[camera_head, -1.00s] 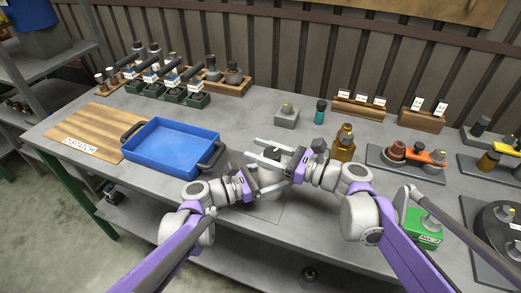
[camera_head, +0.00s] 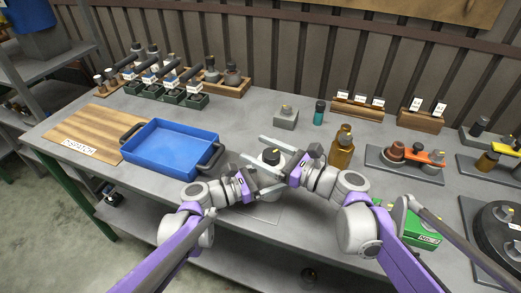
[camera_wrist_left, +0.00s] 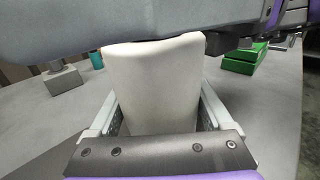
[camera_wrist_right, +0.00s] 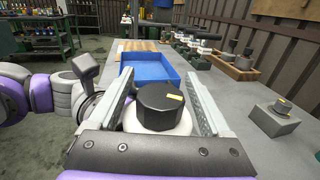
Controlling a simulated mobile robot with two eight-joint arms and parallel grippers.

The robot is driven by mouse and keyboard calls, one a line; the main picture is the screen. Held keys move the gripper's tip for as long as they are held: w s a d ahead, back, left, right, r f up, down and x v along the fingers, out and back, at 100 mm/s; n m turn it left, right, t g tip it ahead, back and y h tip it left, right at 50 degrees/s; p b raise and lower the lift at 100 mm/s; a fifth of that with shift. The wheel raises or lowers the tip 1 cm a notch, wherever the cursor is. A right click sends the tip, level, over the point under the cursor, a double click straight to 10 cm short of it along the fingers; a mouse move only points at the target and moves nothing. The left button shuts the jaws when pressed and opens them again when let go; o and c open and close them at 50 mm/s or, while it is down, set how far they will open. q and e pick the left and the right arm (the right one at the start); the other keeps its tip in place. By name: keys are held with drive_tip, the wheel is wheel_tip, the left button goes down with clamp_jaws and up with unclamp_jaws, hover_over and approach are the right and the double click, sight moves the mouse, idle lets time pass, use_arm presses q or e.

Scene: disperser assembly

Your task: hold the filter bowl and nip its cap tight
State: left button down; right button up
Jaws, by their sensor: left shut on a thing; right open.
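The filter bowl is pale cream and stands upright; it fills the middle of the left wrist view (camera_wrist_left: 155,80). My left gripper (camera_wrist_left: 158,112) is shut on it, one finger along each side. Its black faceted cap (camera_wrist_right: 160,105) with a yellow mark sits on top, and the cap also shows in the head view (camera_head: 270,156). My right gripper (camera_wrist_right: 158,92) is open, with its fingers on either side of the cap and small gaps showing. In the head view my right gripper (camera_head: 252,150) covers part of the cap and bowl.
A blue tray (camera_head: 172,148) stands left of the grippers. A grey block (camera_head: 286,118) and a teal-bodied bottle (camera_head: 319,114) stand behind them. An amber bottle (camera_head: 342,150) is close to my right wrist. A green box (camera_head: 420,230) lies at the right.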

drive_tip(key=v, duration=1.2)
use_arm(q)
unclamp_jaws()
